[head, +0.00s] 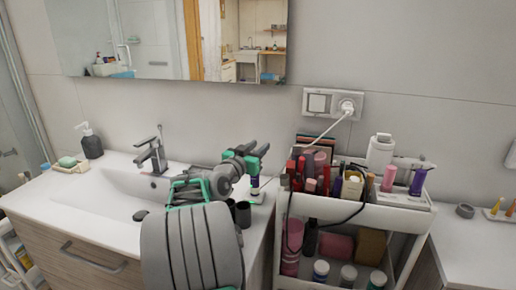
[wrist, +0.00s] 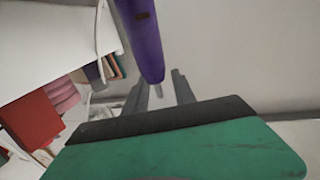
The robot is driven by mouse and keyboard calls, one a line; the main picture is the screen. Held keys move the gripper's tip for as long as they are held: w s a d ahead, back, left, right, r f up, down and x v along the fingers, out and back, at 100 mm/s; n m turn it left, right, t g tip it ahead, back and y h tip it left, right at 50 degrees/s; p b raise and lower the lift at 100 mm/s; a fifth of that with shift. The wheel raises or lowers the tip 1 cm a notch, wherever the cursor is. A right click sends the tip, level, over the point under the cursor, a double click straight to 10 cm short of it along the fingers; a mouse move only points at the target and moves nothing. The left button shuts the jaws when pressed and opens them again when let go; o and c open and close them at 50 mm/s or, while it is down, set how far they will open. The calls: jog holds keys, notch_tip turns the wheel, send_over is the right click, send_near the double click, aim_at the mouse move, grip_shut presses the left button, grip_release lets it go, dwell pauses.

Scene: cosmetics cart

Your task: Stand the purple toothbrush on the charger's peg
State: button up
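The purple toothbrush (wrist: 145,40) shows close up in the wrist view. Its body runs in from the top edge and ends in a thin metal tip between my fingers. My gripper (wrist: 162,92) has its grey fingers apart on either side of this tip, with gaps visible, so it looks open. In the head view my gripper (head: 257,160) is above the counter, left of the cart. Below it a small dark-and-white upright thing (head: 255,188) shows, apparently the toothbrush's lower part at the charger. The peg is hidden, and I cannot tell how the brush is seated.
The white cart (head: 350,213), crowded with cosmetics, stands just right of my gripper. A white cable runs from the wall plug (head: 347,107) towards the counter. Dark cups (head: 243,214) stand near my arm. The sink (head: 120,205) and tap (head: 152,152) are to the left.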

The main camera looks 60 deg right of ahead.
jog(key=a+b, duration=0.1)
jog(key=a, duration=0.7)
jog(key=shift+w, duration=0.15)
jog(key=shift+w, duration=0.1)
jog(key=w+a+f+n+t+y+p, duration=0.25)
jog(key=w+a+y, duration=0.2)
jog(key=a, duration=0.45)
jog(key=w+a+f+n+t+y+p, duration=0.1)
jog(key=w+a+f+n+t+y, duration=0.25)
jog(key=a, duration=0.55)
jog(key=w+a+f+n+t+y+p, duration=0.1)
jog(key=w+a+f+n+y, duration=0.2)
jog(key=w+a, duration=0.5)
jog(key=s+a+f+n+g+y+p, duration=0.1)
jog(key=s+a+n+y, duration=0.2)
jog(key=a, duration=0.9)
jog(key=s+a+f+n+g+y+p, duration=0.2)
jog(key=s+a+n+y, duration=0.2)
jog(key=a, duration=0.9)
jog(key=s+n, duration=0.2)
jog(key=s, duration=0.1)
jog(key=shift+s+a+f+n, duration=0.2)
jog(key=shift+s+n, duration=0.1)
jog(key=shift+s, duration=0.05)
